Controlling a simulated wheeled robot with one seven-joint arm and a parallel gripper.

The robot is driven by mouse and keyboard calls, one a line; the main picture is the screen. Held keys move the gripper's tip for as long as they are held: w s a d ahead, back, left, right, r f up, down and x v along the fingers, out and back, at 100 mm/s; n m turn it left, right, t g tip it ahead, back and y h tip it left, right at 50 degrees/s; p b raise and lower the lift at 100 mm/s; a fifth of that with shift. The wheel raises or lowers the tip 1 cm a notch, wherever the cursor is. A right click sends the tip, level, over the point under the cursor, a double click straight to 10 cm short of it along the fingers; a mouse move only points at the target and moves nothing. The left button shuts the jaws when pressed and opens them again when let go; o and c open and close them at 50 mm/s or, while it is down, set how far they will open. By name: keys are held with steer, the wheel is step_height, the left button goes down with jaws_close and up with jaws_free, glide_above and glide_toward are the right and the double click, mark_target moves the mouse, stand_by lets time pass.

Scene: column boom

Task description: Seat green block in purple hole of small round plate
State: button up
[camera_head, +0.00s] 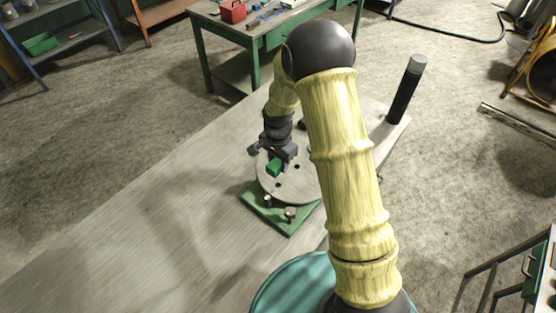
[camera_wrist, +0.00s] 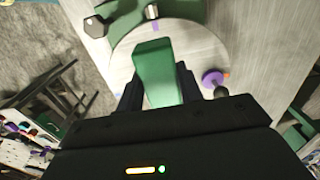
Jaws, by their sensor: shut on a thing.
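The green block (camera_head: 274,167) is held in my gripper (camera_head: 277,158), over the left part of the small round plate (camera_head: 300,188). In the wrist view the green block (camera_wrist: 154,70) stands out between the two dark fingers of my gripper (camera_wrist: 158,92), which is shut on it. The pale round plate (camera_wrist: 195,42) lies behind the block there. A purple strip (camera_wrist: 155,26) shows near its rim, and a round purple patch (camera_wrist: 211,77) with a dark knob lies to the right. The block's lower end and any hole beneath it are hard to make out.
The plate rests on a green base (camera_head: 288,224) with small knobs at its front corner. A dark post (camera_head: 406,90) stands at the table's far right. The grey table (camera_head: 150,215) is clear on the left. A green workbench (camera_head: 275,30) stands behind.

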mark_target(278, 172)
steer(key=shift+f+b, duration=1.7)
steer(key=shift+f, duration=1.05)
steer(key=shift+f+b, duration=1.7)
steer(key=shift+f, duration=0.6)
steer(key=o, duration=0.7)
steer(key=shift+s, duration=0.1)
steer(key=shift+r, duration=0.1)
steer(key=shift+r+p, duration=2.6)
steer(key=shift+r, duration=1.05)
